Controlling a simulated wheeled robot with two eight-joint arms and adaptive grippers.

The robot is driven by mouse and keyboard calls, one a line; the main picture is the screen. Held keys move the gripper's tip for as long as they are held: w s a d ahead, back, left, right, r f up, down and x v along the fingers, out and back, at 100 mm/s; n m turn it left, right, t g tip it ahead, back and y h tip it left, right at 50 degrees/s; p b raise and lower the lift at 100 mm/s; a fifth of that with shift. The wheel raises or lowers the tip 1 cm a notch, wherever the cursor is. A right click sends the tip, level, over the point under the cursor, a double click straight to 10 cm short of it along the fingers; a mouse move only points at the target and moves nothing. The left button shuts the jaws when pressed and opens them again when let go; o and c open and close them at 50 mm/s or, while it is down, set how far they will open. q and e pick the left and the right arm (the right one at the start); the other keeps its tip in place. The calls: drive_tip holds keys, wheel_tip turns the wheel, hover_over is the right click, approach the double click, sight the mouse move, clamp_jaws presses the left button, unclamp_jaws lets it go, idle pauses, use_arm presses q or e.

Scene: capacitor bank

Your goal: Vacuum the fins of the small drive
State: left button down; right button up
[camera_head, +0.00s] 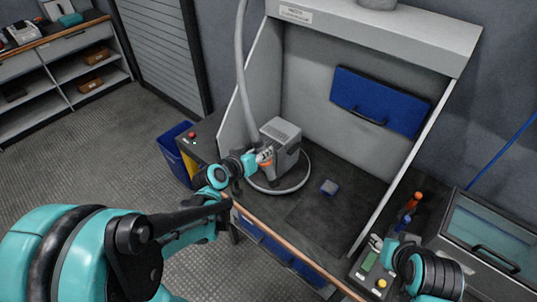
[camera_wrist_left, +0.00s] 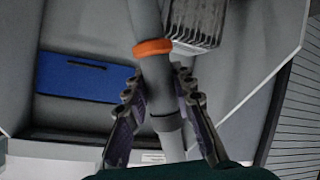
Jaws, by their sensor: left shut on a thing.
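The small drive (camera_head: 281,140) is a grey box with a slotted, finned top, standing on the dark floor of the open-fronted booth. Its finned edge (camera_wrist_left: 195,22) shows at the top of the left wrist view. My left gripper (camera_head: 262,158) is shut on the vacuum nozzle, a grey tube with an orange ring (camera_wrist_left: 152,47), right beside the drive in the picture. Whether the nozzle touches the fins I cannot tell. A grey hose (camera_head: 241,60) hangs down into the booth, and a loop of it lies around the drive. My right gripper (camera_head: 378,244) is near a panel with a green display; its fingers are unclear.
A blue panel with a handle (camera_head: 380,100) is on the back wall. Orange- and blue-handled tools (camera_head: 411,208) and a glass-lidded case (camera_head: 490,230) stand at right. A blue bin (camera_head: 178,145) stands left of the booth.

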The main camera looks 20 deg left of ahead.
use_arm(q)
drive_tip(key=w+a+f+n+y+b, duration=0.1)
drive_tip(key=w+a+f+n+y, duration=0.1)
drive_tip(key=a+n, duration=0.5)
drive_tip(key=w+a+f+n+t+y+b, duration=0.1)
drive_tip(key=a+f+n, duration=0.4)
drive_tip(key=a, duration=0.8)
drive_tip(key=w+n+y, duration=0.1)
drive_tip(key=n+y, duration=0.1)
drive_tip(key=n, duration=0.1)
drive_tip(key=shift+f+n+y+b, duration=0.3)
drive_tip(key=shift+f+y+b, duration=0.1)
drive_tip(key=shift+w+d, duration=0.1)
drive_tip(key=shift+w, duration=0.05)
drive_tip(key=shift+w+d, duration=0.3)
drive_tip(key=shift+w, duration=0.45)
drive_tip(key=shift+d, duration=0.15)
